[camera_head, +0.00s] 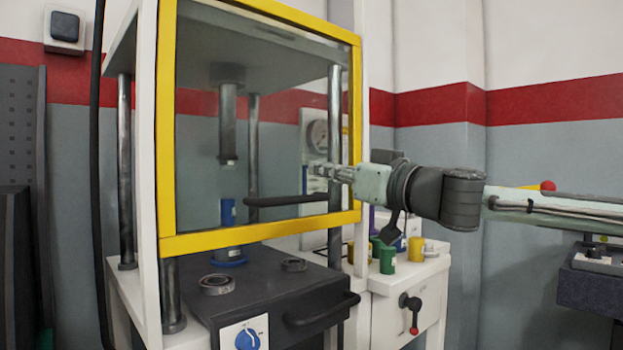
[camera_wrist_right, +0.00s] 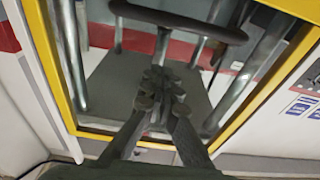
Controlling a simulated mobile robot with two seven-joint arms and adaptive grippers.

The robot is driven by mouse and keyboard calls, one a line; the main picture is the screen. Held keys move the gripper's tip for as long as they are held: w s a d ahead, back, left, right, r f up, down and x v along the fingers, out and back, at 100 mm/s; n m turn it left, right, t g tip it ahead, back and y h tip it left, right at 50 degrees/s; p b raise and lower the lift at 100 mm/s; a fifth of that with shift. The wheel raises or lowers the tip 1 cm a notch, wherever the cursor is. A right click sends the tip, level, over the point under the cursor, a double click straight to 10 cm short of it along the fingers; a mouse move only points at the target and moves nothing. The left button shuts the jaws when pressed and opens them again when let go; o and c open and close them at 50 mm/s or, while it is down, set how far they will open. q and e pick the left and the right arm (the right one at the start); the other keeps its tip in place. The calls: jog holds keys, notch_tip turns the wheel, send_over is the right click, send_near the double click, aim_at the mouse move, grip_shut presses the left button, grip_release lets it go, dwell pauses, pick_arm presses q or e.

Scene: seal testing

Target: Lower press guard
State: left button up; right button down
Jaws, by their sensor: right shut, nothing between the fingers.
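The press guard (camera_head: 260,236) is a clear panel in a yellow frame on the front of the white press. Its lower edge is above the dark press bed, with an open gap between them. A black bar handle (camera_head: 287,200) sits on the panel's lower part; it crosses the top of the right wrist view (camera_wrist_right: 180,21). My right gripper (camera_head: 322,172) is shut and empty. It is in front of the panel, a little above the handle's right part in the head view. Its closed fingers (camera_wrist_right: 160,88) appear clear of the bar. My left gripper is not in view.
The dark press bed (camera_head: 265,299) holds two metal rings and has a front handle (camera_head: 322,311). A white side cabinet (camera_head: 385,310) carries green, yellow and blue cylinders below my right arm. A black cable (camera_head: 95,150) hangs at the left.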

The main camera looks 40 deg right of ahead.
aim_at(289, 162)
pick_arm(q)
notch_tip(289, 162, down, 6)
jog(key=p, duration=0.2)
pick_arm(e)
jog(key=w, duration=0.3)
jog(key=shift+w+a+r, duration=0.15)
jog(key=shift+w+r, duration=0.2)
jog(key=shift+w, duration=0.05)
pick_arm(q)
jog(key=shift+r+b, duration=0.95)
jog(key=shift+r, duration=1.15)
pick_arm(e)
jog(key=shift+s+f, duration=0.25)
jog(key=shift+f, duration=0.75)
jog(key=shift+s+f, duration=0.25)
jog(key=shift+f, duration=0.75)
jog(key=shift+f, duration=0.1)
